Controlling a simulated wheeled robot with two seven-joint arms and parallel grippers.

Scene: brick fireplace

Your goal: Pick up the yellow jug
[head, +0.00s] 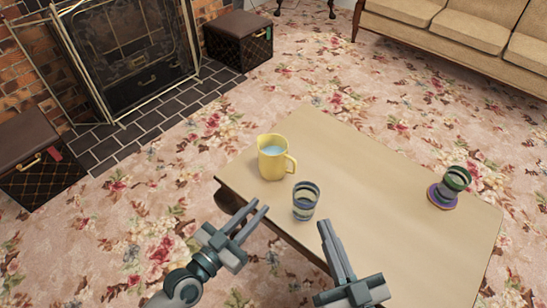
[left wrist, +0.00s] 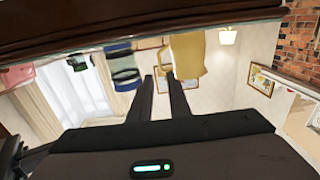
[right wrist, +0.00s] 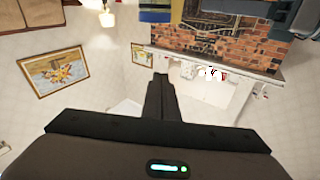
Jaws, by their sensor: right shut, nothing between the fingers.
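The yellow jug (head: 270,165) stands upright on the near left part of the wooden table, its handle to the right and something pale blue inside. It also shows in the left wrist view (left wrist: 188,57), just beyond the fingertips. My left gripper (head: 261,206) is open and empty, off the table's near left edge, short of the jug and apart from it. Its fingers also show in the left wrist view (left wrist: 162,78). My right gripper (head: 324,223) is shut and empty at the table's near edge, right of the jug. It also shows in the right wrist view (right wrist: 160,76).
A striped glass (head: 305,203) stands close to the jug, between it and my right gripper. The middle of the table (head: 370,190) is clear.

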